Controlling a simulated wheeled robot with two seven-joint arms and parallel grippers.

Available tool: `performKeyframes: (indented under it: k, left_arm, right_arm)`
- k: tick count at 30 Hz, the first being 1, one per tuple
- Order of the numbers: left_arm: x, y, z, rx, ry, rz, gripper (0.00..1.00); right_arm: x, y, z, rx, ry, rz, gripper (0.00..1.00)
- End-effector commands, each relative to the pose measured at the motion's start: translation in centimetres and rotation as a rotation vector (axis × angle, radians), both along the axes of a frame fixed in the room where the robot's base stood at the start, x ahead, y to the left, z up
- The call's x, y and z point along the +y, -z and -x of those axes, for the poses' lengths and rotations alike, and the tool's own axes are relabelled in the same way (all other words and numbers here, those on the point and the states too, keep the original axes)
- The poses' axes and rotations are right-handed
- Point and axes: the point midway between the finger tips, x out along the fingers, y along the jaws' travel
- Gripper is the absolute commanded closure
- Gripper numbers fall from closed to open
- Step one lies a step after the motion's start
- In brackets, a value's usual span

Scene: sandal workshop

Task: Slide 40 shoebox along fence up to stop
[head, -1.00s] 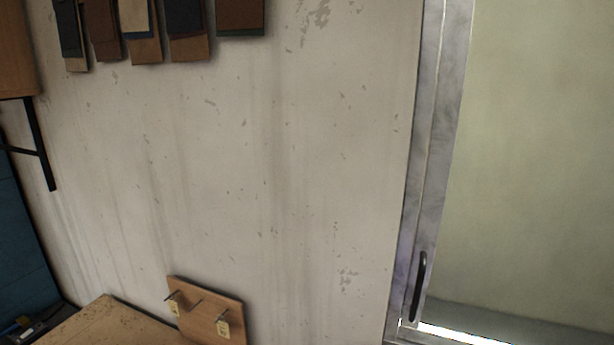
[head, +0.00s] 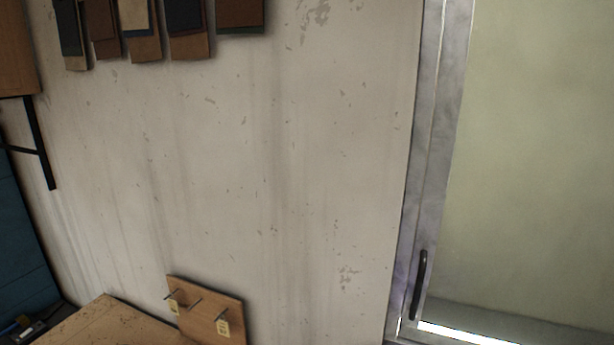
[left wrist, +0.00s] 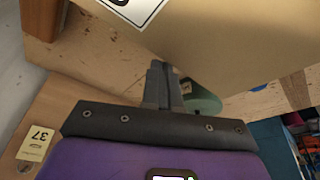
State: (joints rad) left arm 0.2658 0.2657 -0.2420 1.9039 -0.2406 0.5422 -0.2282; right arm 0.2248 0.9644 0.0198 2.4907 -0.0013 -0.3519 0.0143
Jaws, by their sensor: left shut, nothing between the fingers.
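In the left wrist view, a tan cardboard box (left wrist: 220,45) fills the top, with a white label (left wrist: 135,8) cut off by the frame edge; its number cannot be read. My left gripper (left wrist: 158,72) is shut and empty, its fingertips at the box's near side. I cannot tell whether they touch it. A wooden block (left wrist: 42,18) stands at the upper left, beside the box; I cannot tell whether it is the fence or the stop. My right gripper is not in view, and the head view shows neither gripper nor the box.
A round green object (left wrist: 203,101) lies behind the fingers. The head view shows a bench corner (head: 110,325), a pegged board (head: 208,310), hanging sample pieces (head: 140,30) and a metal frame with a handle (head: 418,285).

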Motion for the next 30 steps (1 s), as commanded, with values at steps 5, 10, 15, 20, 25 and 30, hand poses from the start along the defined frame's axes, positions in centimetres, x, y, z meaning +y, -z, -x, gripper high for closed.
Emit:
performKeyframes:
  k: [5, 10, 15, 20, 25, 30]
  left_arm:
    - [-0.2, 0.0, -0.4, 0.001, 0.001, 0.000, 1.00]
    - [-0.5, 0.0, -1.0, 0.002, 0.001, 0.000, 1.00]
    - [-0.5, -0.3, -1.2, 0.000, 0.001, 0.000, 1.00]
    - [-0.5, -1.5, -1.2, -0.001, 0.001, 0.000, 1.00]
    - [-0.5, -3.0, -1.2, -0.001, 0.001, 0.000, 1.00]
    - [-0.5, -4.3, -1.2, -0.001, 0.000, 0.000, 1.00]
  right_arm:
    - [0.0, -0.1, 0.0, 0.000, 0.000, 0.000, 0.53]
    - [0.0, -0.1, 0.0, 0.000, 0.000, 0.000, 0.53]
    - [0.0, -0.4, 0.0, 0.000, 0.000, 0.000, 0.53]
    - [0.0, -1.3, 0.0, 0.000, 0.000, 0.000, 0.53]
    - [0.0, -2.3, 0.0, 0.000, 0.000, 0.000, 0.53]
    - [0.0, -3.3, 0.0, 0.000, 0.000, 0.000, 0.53]
